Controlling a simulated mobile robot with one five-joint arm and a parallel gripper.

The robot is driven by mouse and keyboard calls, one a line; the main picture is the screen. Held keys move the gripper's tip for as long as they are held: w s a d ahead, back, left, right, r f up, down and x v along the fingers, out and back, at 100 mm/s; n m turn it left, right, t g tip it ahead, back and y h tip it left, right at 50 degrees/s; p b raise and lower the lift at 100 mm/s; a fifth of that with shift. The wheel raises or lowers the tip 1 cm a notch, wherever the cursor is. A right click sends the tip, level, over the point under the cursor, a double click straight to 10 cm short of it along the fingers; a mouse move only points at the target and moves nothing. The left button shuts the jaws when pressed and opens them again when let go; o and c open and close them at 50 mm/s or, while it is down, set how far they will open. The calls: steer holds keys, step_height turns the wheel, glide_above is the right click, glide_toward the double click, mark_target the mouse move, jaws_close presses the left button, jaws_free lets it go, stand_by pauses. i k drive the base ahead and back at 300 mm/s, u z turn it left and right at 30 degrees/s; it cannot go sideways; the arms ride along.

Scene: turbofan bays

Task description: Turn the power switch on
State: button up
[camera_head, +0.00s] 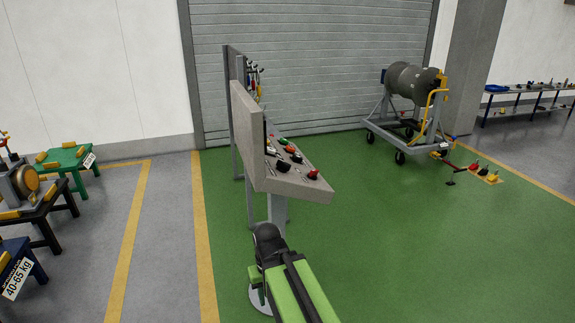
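A grey control console (298,187) stands on a pedestal in the middle of the head view, seen from its side. Its sloping top carries several small controls. A red knob-like part (313,174) sits near the front edge, with a black part (283,166) to its left. A green part (282,141) and a small red part (289,149) sit farther back. I cannot tell which of these is the power switch, or its position. My green and black arm shows at the bottom centre, in front of the console. My gripper's fingers cannot be made out.
A tall upright panel (246,130) rises along the console's left side. A grey engine on a wheeled cart (383,125) stands at the back right. Small tables, one with a green top (66,157), stand at the left. The green floor (430,250) at the right is mostly clear.

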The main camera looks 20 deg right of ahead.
mark_target(314, 174)
steer(key=u, duration=0.2)
steer(key=i, duration=0.85)
steer(key=z, duration=0.1)
